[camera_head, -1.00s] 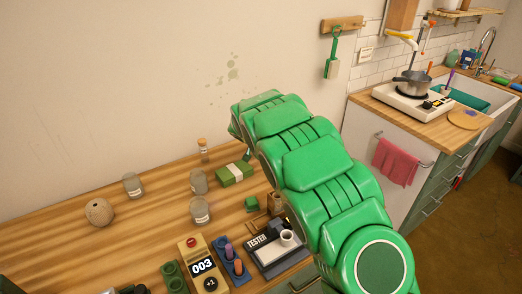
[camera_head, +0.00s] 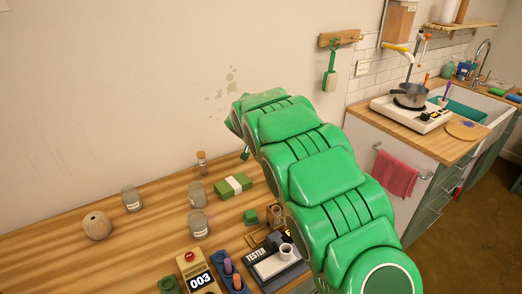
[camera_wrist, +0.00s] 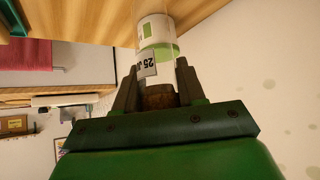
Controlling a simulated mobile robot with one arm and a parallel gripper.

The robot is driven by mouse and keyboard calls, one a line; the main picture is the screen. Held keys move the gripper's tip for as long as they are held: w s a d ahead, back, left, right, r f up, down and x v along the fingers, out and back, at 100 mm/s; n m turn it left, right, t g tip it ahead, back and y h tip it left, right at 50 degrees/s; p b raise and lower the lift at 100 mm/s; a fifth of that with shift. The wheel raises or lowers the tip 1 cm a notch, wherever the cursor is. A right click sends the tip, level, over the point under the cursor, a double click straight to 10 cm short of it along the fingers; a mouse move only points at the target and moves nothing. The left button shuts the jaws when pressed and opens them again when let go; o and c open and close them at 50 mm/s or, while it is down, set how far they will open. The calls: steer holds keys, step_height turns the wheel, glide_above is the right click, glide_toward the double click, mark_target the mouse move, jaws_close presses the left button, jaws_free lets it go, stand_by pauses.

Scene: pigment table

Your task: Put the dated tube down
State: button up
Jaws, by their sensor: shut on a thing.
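The dated tube (camera_wrist: 147,64) is in my gripper (camera_wrist: 158,78) in the wrist view. It has a pale label with "25" and part of a word or letter, and a brown cork (camera_wrist: 160,95) between the two fingers. The fingers are shut on it. A white and green banded surface (camera_wrist: 157,38) shows just beyond the label; I cannot tell whether it belongs to the tube. In the head view my green arm hides the gripper and the tube. The wooden worktop (camera_head: 60,262) lies left of and below the arm.
On the worktop stand a ball of twine (camera_head: 97,225), labelled jars (camera_head: 131,198), a corked vial (camera_head: 202,161), a green box with a white band (camera_head: 233,186), a counter (camera_head: 196,272) and a tester (camera_head: 275,262). The worktop's left part is largely clear.

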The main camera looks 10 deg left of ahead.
steer(key=w+d+r, duration=0.2)
steer(key=d+r, duration=0.4)
steer(key=d, duration=0.3)
steer(key=s+d+f, duration=0.2)
steer(key=s+d, duration=0.2)
steer(key=d, duration=0.4)
steer(key=s+d+f, duration=0.2)
steer(key=s+d, duration=0.3)
steer(key=d, duration=0.4)
steer(key=s+d+f, duration=0.2)
steer(key=s+d, duration=0.2)
steer(key=d, duration=0.4)
steer(key=shift+s+d+f+n, duration=0.15)
steer(key=shift+s+d+n, duration=0.15)
steer(key=shift+d, duration=0.1)
